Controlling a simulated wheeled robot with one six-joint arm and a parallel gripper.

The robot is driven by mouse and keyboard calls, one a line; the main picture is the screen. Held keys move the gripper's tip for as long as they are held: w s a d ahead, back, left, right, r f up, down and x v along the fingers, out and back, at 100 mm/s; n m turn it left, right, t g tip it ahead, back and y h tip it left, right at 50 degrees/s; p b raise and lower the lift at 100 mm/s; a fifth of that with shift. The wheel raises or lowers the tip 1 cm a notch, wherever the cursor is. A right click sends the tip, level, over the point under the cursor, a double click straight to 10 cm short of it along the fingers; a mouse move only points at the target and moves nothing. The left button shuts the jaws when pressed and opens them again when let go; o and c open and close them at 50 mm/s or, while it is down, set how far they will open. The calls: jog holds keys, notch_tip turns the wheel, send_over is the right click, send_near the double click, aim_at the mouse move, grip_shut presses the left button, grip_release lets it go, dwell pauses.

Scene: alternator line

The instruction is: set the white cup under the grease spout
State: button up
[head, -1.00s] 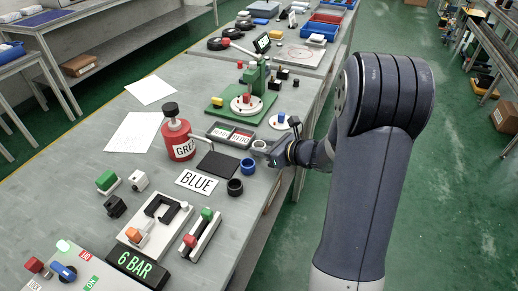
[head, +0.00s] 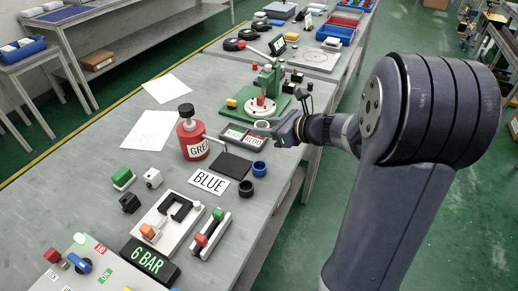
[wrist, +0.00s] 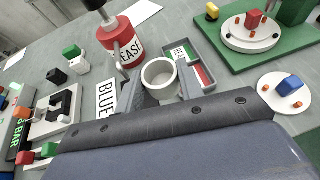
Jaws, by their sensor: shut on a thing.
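The white cup (wrist: 160,76) sits upright and empty between the two fingers of my gripper (wrist: 159,88) in the wrist view. My gripper (head: 272,127) is shut on it; in the head view the cup (head: 261,124) shows only in part at the fingertips. The red grease can (head: 194,144), with a black knob, stands to the left. Its thin grey spout (head: 216,140) points right, over the side of the dark square pad (head: 230,166). The cup is beyond and to the right of the spout, apart from it. The can (wrist: 120,42) also shows in the wrist view.
The blue cup (head: 259,169) and black cup (head: 246,189) stand right of the pad. A two-part label tray (head: 242,137) lies close to my gripper. The green fixture (head: 264,100) stands behind. A BLUE sign (head: 209,182) lies in front of the pad.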

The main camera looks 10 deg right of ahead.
jog(key=s+a+n+g+y, duration=0.2)
jog(key=s+a+n+g, duration=0.1)
jog(key=a, duration=0.3)
send_over(245, 169)
notch_tip(245, 169, down, 5)
jog(key=shift+f, duration=0.1)
jog(key=shift+s+f, duration=0.1)
jog(key=shift+f, duration=1.95)
jog(key=shift+f, duration=0.15)
jog(key=o, duration=1)
